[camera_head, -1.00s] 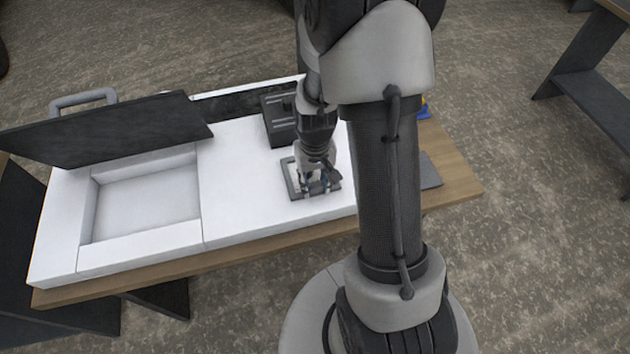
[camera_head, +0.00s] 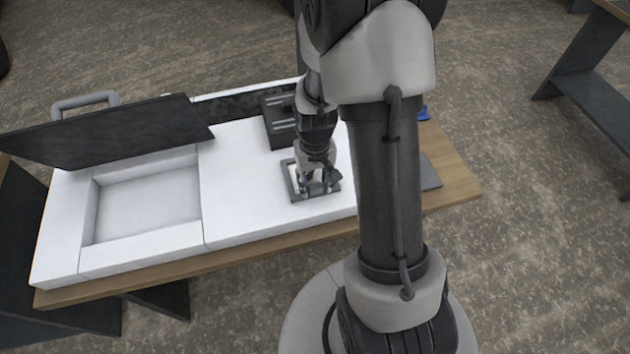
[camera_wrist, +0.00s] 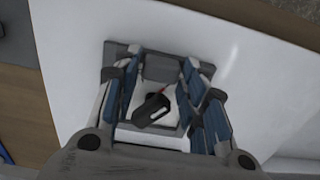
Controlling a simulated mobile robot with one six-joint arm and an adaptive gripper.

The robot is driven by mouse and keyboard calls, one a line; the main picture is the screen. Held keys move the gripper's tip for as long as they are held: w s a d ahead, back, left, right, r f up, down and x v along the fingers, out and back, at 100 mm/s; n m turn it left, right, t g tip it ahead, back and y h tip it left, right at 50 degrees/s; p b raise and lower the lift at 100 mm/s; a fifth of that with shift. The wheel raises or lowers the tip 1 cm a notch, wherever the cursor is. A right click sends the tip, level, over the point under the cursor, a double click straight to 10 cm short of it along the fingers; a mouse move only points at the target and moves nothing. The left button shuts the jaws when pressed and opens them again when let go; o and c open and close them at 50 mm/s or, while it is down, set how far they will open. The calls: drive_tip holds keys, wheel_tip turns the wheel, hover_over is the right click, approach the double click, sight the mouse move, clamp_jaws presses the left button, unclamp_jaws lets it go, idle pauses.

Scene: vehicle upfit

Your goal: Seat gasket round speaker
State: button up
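A grey square frame, which looks like the gasket (camera_head: 292,189), lies on the white panel in the head view. It also shows in the wrist view (camera_wrist: 122,47). A small black part with a red bit (camera_wrist: 152,108), perhaps the speaker, sits within its outline over a white area. My gripper (camera_head: 318,188) is low over the frame, pointing down. Its blue-padded fingers (camera_wrist: 163,90) stand apart at left and right, with the black part between them in the wrist view. I cannot tell whether the fingers touch the frame; they hide its sides.
A black slotted box (camera_head: 277,121) stands behind the frame. A white console (camera_head: 140,250) with a recessed bay and a raised dark lid (camera_head: 110,135) is at left. A grey plate (camera_head: 430,175) lies at right on the wooden table (camera_head: 458,180). The white panel left of my gripper is clear.

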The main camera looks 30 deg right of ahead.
drive_tip(key=shift+r+p, duration=0.95)
drive_tip(key=shift+r, duration=0.4)
drive_tip(key=shift+o, duration=0.3)
drive_tip(key=o, duration=0.5)
drive_tip(key=shift+c, duration=0.3)
drive_tip(key=c, duration=0.5)
wheel_tip(320, 180, up, 9)
drive_tip(key=p, duration=0.7)
